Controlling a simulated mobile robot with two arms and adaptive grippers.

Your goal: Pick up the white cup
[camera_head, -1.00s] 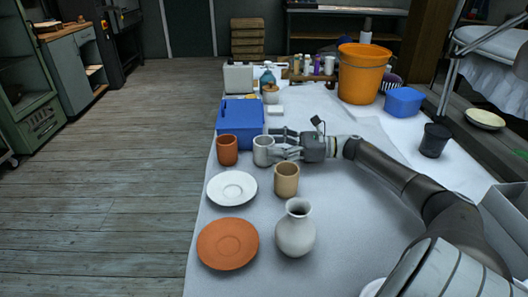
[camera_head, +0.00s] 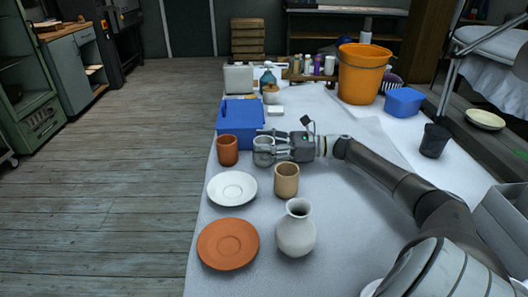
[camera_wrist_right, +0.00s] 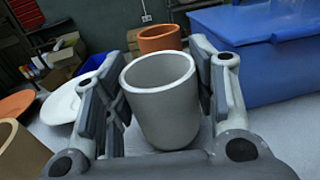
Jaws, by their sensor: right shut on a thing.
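The white cup (camera_head: 262,158) stands upright on the white-covered table, between an orange cup on its left and a tan cup in front. My right gripper (camera_head: 268,150) reaches it from the right, with its fingers around its sides. In the right wrist view the white cup (camera_wrist_right: 162,100) is between the two fingers of my right gripper (camera_wrist_right: 160,95), which is shut on it. Whether the base has left the table I cannot tell. My left gripper is not in view.
Close by are the orange cup (camera_head: 227,150), tan cup (camera_head: 286,180), blue box (camera_head: 240,120), white plate (camera_head: 231,188), orange plate (camera_head: 228,244) and grey vase (camera_head: 296,230). An orange bucket (camera_head: 362,75) stands further back.

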